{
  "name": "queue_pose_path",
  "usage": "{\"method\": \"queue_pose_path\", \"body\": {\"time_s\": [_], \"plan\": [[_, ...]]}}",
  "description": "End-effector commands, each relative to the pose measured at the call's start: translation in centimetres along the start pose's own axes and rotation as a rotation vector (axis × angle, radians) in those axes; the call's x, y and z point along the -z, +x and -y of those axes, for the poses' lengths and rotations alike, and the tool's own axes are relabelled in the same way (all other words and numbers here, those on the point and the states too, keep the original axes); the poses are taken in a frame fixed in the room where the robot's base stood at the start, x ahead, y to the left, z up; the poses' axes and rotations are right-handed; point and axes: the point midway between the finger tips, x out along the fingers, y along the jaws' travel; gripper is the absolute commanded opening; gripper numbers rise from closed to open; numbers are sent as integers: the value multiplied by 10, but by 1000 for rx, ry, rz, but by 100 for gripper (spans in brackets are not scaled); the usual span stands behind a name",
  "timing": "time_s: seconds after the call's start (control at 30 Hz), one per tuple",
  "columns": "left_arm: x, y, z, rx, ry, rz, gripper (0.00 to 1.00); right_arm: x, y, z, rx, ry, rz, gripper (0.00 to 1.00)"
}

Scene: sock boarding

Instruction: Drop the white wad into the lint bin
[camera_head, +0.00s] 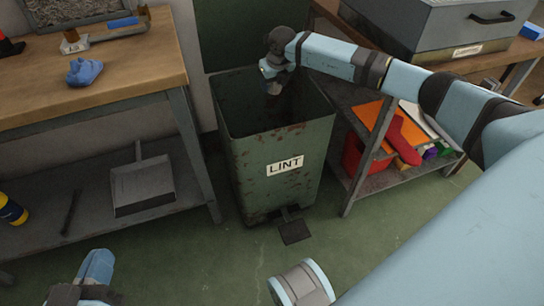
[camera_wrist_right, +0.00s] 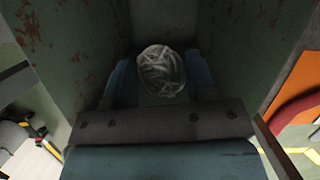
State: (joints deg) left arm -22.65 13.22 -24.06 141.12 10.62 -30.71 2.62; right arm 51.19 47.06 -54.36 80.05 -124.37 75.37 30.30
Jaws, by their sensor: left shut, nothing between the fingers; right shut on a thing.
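The lint bin (camera_head: 275,165) is a tall, rust-spotted green container with a LINT label, standing open between two benches. My right gripper (camera_head: 272,88) points down into its open top. In the right wrist view, the white wad (camera_wrist_right: 161,72), a round bundle of pale strands, sits between the two blue fingers of my right gripper (camera_wrist_right: 160,84), which is shut on it. The bin's walls (camera_wrist_right: 65,45) surround it there. The wad cannot be made out in the head view. My left gripper (camera_head: 97,264) is shut and empty at the lower left, well away from the bin.
A wooden workbench (camera_head: 150,75) on the left carries a blue cloth-like lump (camera_head: 84,71); a dustpan (camera_head: 142,187) lies on its lower shelf. On the right, a cart holds a grey case (camera_head: 450,30) and a red sock shape (camera_head: 404,138). A pedal (camera_head: 293,229) sticks out at the bin's foot.

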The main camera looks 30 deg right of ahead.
Motion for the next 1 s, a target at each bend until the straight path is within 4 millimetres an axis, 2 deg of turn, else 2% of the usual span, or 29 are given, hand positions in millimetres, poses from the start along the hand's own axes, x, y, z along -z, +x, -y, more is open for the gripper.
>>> {"method": "queue_pose_path", "body": {"time_s": [0.03, 0.13, 0.47, 0.5, 0.6, 0.87, 1.0], "plan": [[-3, 1, 2, -1, 15, -7, 0, 2, 7, 0, 0, 0, 0, 29], [-2, 2, 4, 0, 35, -14, 0, 3, 10, 0, 0, 0, 0, 29], [0, 2, 4, 0, 48, -19, 0, 3, 11, 0, 0, -1, -1, 29], [0, 2, 4, 0, 48, -19, 0, 3, 11, 0, 0, -1, -1, 60], [0, 2, 4, 0, 48, -19, 0, 4, 11, 0, 0, -1, -1, 81], [0, 2, 4, 0, 48, -19, 0, 3, 10, 0, 0, -1, -1, 81], [5, 2, 3, -4, 37, -15, 0, 2, -2, 0, 0, -1, 0, 81]]}}
